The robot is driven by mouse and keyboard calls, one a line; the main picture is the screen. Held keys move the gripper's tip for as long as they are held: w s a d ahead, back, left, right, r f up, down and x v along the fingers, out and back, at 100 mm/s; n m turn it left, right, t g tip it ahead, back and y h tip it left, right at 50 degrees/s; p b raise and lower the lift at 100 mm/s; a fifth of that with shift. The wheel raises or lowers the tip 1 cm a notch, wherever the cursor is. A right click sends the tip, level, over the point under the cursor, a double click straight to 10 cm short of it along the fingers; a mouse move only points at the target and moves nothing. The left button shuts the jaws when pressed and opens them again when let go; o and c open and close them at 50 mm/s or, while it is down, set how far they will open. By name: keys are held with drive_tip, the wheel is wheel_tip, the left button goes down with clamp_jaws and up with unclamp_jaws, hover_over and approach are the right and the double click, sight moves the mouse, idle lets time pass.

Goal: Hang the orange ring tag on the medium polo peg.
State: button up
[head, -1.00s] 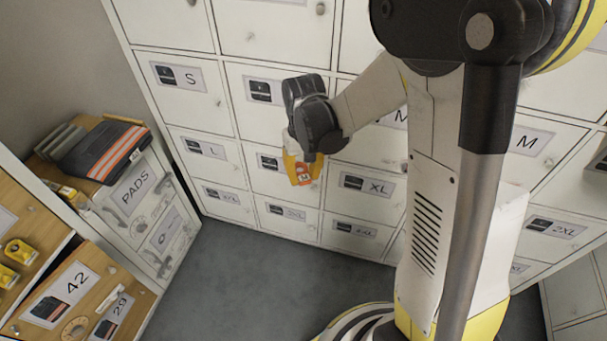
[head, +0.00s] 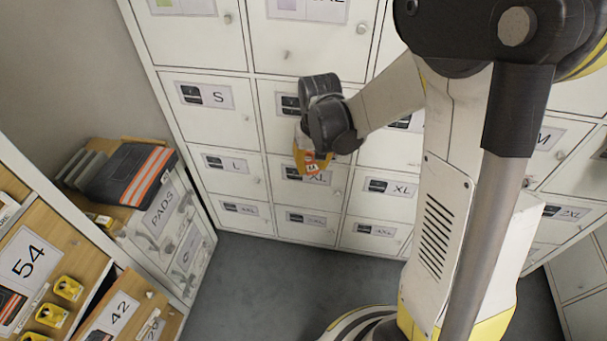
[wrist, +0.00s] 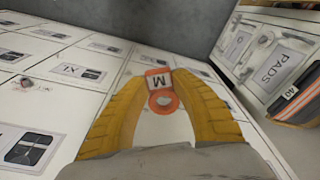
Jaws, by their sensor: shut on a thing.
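The orange ring tag (wrist: 163,102) is between the yellow fingers of my gripper (wrist: 158,77) in the wrist view. It has a ring and a small label with an M, which appears upside down there. In the head view the orange tag (head: 313,164) shows below my gripper (head: 303,150), in front of the white locker doors. My gripper is shut on the tag and apart from the doors as far as I can tell. A door label with M (head: 547,139) shows right of my arm. I cannot make out the medium polo peg.
White lockers (head: 212,133) with labels and round knobs fill the back. At left stand a PADS cabinet (head: 160,213) with folded dark garments (head: 127,175) on top, and a wooden rack with yellow items (head: 68,288). The grey floor (head: 265,275) between them is clear.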

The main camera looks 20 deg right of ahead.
drive_tip(key=w+d+r+m+t+h+p, duration=0.1)
drive_tip(key=d+r+t+p, duration=0.2)
drive_tip(key=d+r+p, duration=0.45)
drive_tip(key=w+d+r+m+t+h+p, duration=0.1)
drive_tip(key=d+r+t+p, duration=0.2)
drive_tip(key=r, duration=0.8)
drive_tip(key=w+d+r+m+t+h+p, duration=0.1)
drive_tip(key=d+r+t+p, duration=0.1)
drive_tip(key=d+r+p, duration=0.55)
drive_tip(key=s+d+r+m+t+h+p, duration=0.1)
drive_tip(key=s+d+r+t+h+p, duration=0.25)
drive_tip(key=r, duration=0.85)
drive_tip(key=s+d+r+m+h+p, duration=0.2)
drive_tip(key=d+r+p, duration=0.4)
drive_tip(key=r, duration=0.7)
drive_tip(key=a+b+x, duration=0.1)
drive_tip(key=x, duration=0.7)
drive_tip(key=shift+w+d, duration=0.15)
drive_tip(key=shift+w, duration=0.55)
drive_tip(key=shift+r, duration=0.15)
drive_tip(key=o, duration=0.9)
